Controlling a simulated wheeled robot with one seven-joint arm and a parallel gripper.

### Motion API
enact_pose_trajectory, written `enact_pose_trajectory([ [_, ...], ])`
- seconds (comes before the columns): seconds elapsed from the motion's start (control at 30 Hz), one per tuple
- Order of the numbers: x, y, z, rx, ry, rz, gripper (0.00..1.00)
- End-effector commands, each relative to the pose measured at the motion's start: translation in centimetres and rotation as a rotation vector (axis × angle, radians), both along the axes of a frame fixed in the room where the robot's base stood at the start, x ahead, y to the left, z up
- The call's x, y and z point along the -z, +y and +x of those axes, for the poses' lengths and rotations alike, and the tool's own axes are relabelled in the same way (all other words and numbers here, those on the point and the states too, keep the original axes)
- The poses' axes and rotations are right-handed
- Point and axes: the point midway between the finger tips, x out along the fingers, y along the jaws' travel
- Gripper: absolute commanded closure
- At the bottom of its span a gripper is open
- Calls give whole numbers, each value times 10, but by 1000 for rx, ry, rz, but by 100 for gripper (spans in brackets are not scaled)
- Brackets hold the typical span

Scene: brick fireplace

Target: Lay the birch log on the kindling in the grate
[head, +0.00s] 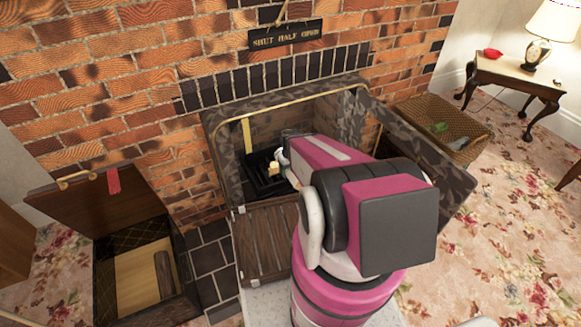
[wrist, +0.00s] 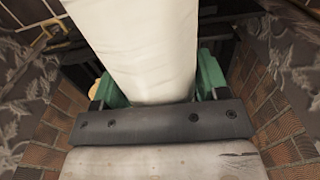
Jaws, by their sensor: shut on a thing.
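The birch log (wrist: 135,45) is pale and fills the middle of the wrist view, pointing away from me. My gripper (wrist: 155,85) is shut on it, with a green finger on each side. In the head view my arm reaches into the fireplace opening and hides most of the gripper and log. The black grate (head: 262,184) stands inside the opening. A small tan piece (head: 273,168), perhaps kindling, shows at the grate beside my wrist. Whether the log touches the kindling is hidden.
The fireplace has a patterned frame, with an open door panel (head: 415,150) at right and a slatted wooden flap (head: 262,240) lowered in front. An open box (head: 110,290) at left holds a brown log (head: 163,275). A wicker basket (head: 425,112) stands right. Brick walls flank the gripper closely.

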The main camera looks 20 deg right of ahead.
Motion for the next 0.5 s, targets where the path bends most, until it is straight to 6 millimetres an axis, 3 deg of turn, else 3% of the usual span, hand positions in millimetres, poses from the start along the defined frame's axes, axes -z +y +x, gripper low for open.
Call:
enact_pose_trajectory([
  [0.5,6,10,52,0,0,0,74],
])
